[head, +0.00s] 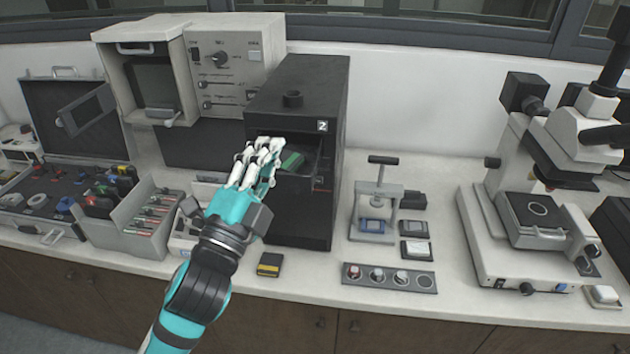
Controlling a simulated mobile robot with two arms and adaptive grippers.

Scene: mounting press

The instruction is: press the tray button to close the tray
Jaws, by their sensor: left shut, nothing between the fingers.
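A black box-shaped machine (319,113) marked "2" stands on the counter at the middle of the head view. A dark tray (312,160) shows at the opening in its front, with a green piece (292,160) on it. My left gripper (266,156), white and teal, is shut and empty in front of the opening. It covers the left part of the opening and part of the tray. I cannot tell whether it touches the machine. I cannot make out the tray button; the hand may hide it. My right gripper is not in view.
A small press (378,198) stands right of the machine, behind a strip of round samples (390,277). A microscope (540,215) is at far right. A grey bin (130,238) and an open case (72,150) are at left. A yellow-black block (270,265) lies in front.

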